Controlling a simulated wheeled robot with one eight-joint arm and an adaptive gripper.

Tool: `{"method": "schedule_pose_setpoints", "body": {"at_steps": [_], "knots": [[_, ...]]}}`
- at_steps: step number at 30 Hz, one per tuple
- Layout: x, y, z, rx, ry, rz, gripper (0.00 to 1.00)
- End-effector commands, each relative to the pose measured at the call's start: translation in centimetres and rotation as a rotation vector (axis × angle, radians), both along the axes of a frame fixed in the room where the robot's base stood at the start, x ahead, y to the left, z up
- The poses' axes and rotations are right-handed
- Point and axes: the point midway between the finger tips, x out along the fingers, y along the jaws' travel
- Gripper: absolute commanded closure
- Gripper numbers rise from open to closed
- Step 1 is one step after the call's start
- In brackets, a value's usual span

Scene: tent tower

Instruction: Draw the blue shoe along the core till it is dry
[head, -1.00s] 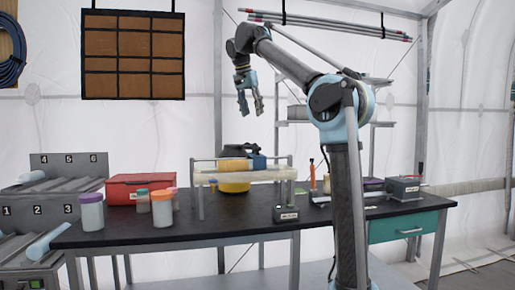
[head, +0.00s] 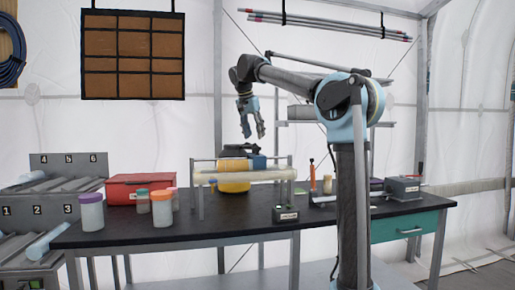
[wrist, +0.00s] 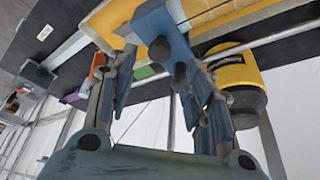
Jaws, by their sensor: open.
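The blue shoe (head: 258,161) is a small blue block at the rack behind the pale core (head: 245,176), toward its right part. It also shows as a blue block in the wrist view (wrist: 166,38). The core lies level across a metal rack on the dark bench. My gripper (head: 253,133) is open and empty, pointing down above the shoe with a gap between. In the wrist view its fingers (wrist: 155,70) spread below the shoe in the picture and partly overlap it. I cannot tell whether the shoe or core is wet.
A yellow rounded thing (head: 234,187) sits under the rack. Lidded jars (head: 162,210) and a red box (head: 140,187) stand to the left. The front bench strip is mostly clear.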

Motion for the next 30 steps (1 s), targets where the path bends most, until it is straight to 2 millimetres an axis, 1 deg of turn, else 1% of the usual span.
{"method": "schedule_pose_setpoints", "body": {"at_steps": [1,3,6,10,15,24,25,26,27,29,30], "knots": [[0.3,-0.3,-0.9,0.000,0.000,-0.002,0.53],[0.7,-0.5,-2.0,0.000,0.000,-0.002,0.53],[1.2,-0.8,-3.4,0.000,0.000,-0.001,0.53],[1.7,-1.0,-4.7,-0.001,0.000,0.000,0.53],[2.0,-1.2,-5.6,0.000,0.000,-0.001,0.53],[2.0,-1.2,-5.8,-0.001,0.000,0.000,0.53],[2.0,-1.2,-5.8,-0.001,0.000,0.000,0.58],[2.0,-1.2,-5.8,-0.001,0.000,0.000,0.64],[2.0,-1.2,-5.8,-0.001,0.000,0.000,0.74],[2.0,-1.2,-5.8,-0.001,0.000,0.000,0.87],[2.0,-1.2,-5.8,-0.001,0.000,0.000,0.96]]}}
